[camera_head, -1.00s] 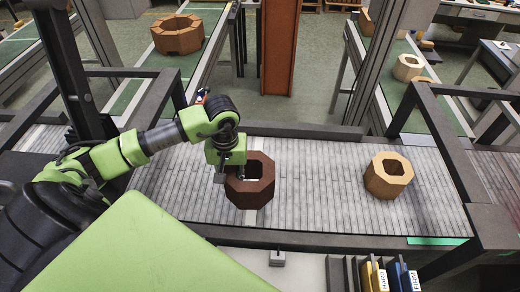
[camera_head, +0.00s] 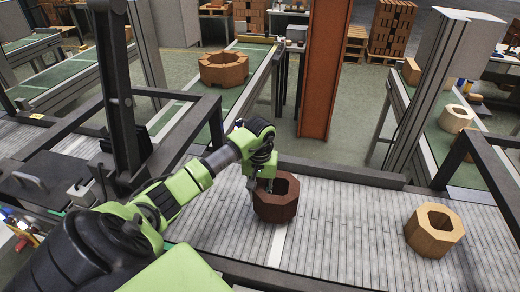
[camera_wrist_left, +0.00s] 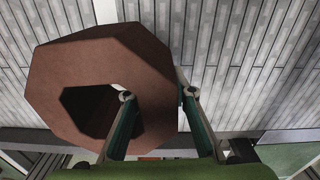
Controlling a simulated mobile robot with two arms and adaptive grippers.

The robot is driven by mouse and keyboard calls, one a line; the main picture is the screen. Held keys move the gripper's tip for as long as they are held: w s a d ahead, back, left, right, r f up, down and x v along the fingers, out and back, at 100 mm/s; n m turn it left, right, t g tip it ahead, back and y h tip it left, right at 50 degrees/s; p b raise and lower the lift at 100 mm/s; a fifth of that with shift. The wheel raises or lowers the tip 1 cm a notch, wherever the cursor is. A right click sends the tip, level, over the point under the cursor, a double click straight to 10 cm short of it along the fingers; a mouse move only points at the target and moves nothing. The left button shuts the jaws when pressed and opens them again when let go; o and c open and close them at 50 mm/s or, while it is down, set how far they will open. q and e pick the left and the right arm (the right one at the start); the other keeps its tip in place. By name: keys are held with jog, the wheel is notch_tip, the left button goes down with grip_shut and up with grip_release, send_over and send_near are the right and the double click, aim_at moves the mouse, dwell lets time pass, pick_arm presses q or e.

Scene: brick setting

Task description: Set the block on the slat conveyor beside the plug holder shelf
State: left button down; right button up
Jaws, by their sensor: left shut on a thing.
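The block is a dark reddish-brown hollow octagon (camera_head: 276,203) over the grey slat conveyor (camera_head: 340,230). My left gripper (camera_head: 261,186) is shut on the left part of its wall. In the left wrist view the block (camera_wrist_left: 75,70) fills the left half. There one finger of the gripper (camera_wrist_left: 158,95) is in the hole and the other is outside the wall. Whether the block touches the slats or hangs just above them I cannot tell. The plug holder shelf is not clearly in view. My right gripper is not in view.
A tan hollow block (camera_head: 434,230) stands on the conveyor to the right, with bare slats between. An orange-brown post (camera_head: 323,75) rises behind the conveyor. Dark frame rails border it. A large brown ring block (camera_head: 223,70) sits on a green belt behind.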

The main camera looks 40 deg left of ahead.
pick_arm(q)
jog(key=shift+w+a+f, duration=0.2)
jog(key=shift+w, duration=0.1)
notch_tip(320, 180, down, 3)
jog(key=shift+w+a+r+b, duration=0.1)
jog(key=shift+w+a+b, duration=0.05)
jog(key=shift+b, duration=0.9)
jog(key=shift+a+f, duration=0.1)
jog(key=shift+f, duration=0.35)
jog(key=c, duration=1.7)
grip_release()
jog(key=shift+f, duration=0.1)
